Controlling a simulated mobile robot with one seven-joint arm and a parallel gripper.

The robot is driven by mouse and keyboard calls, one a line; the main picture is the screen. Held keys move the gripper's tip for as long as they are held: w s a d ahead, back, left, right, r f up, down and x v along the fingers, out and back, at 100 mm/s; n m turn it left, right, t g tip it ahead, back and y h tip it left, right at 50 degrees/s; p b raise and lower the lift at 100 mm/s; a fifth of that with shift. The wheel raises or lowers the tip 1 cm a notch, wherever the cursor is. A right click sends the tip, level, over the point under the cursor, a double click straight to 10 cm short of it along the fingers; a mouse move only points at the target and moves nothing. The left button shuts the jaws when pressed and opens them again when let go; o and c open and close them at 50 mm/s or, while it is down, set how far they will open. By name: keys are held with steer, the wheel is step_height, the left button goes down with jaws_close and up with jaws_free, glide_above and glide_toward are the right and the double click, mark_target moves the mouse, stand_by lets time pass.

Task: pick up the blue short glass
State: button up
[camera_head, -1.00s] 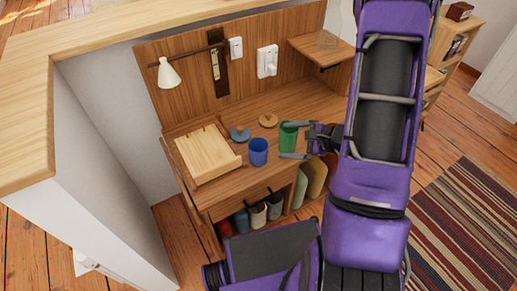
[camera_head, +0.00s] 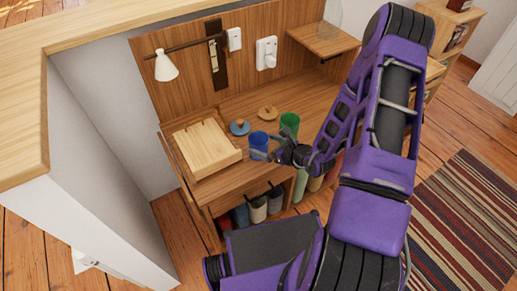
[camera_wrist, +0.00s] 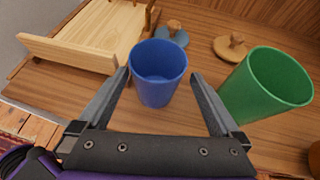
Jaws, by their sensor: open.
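The blue short glass (camera_wrist: 158,82) stands upright on the wooden desk, and it also shows in the head view (camera_head: 258,141). My gripper (camera_wrist: 158,84) is open, with one finger on each side of the blue glass. The glass appears between the fingertips, with a gap visible at the right finger; the left finger is close to its side. In the head view my gripper (camera_head: 264,150) is at the glass and covers its lower part. A green glass (camera_wrist: 266,85) stands just right of the right finger; it also shows in the head view (camera_head: 289,123).
A wooden tray (camera_head: 206,149) lies left of the glass. Two round lids with knobs, one blue (camera_head: 240,127) and one wooden (camera_head: 268,113), lie behind it. A wall lamp (camera_head: 165,66) hangs at the back left. Several containers stand under the desktop.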

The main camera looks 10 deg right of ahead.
mark_target(252, 140)
steer(key=shift+a+r+b+x, duration=0.1)
steer(key=shift+r+b+x, duration=0.05)
steer(key=shift+x, duration=1.4)
steer(key=shift+a+r+b+x, duration=0.1)
steer(key=shift+b+x, duration=0.05)
steer(key=shift+x, duration=1.4)
steer(key=shift+c, duration=0.2)
steer(key=c, duration=1.3)
